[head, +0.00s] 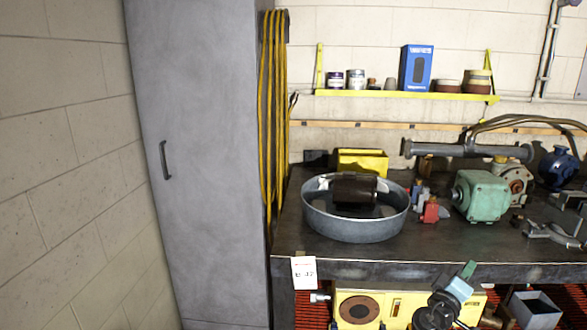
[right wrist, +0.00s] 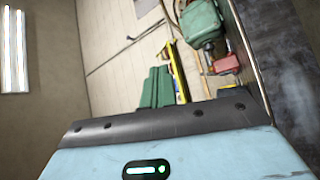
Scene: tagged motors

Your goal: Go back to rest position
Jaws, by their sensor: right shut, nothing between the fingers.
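My right gripper (head: 468,269) is at the bottom of the head view, in front of the workbench's front edge. Its green fingers point up and a little right, above a light blue body and a black wrist. In the right wrist view the green fingers (right wrist: 157,86) are together, with nothing between them. My left gripper is in neither view. A dark motor (head: 354,190) lies in a round grey metal basin (head: 355,229) on the bench, apart from my right gripper.
The dark workbench (head: 430,258) carries a green motor (head: 482,196), a red part (head: 431,210) and a yellow bin (head: 362,162). A white tag (head: 304,272) hangs at its front edge. A tall grey cabinet (head: 205,150) stands left. A grey bin (head: 535,311) sits below the bench.

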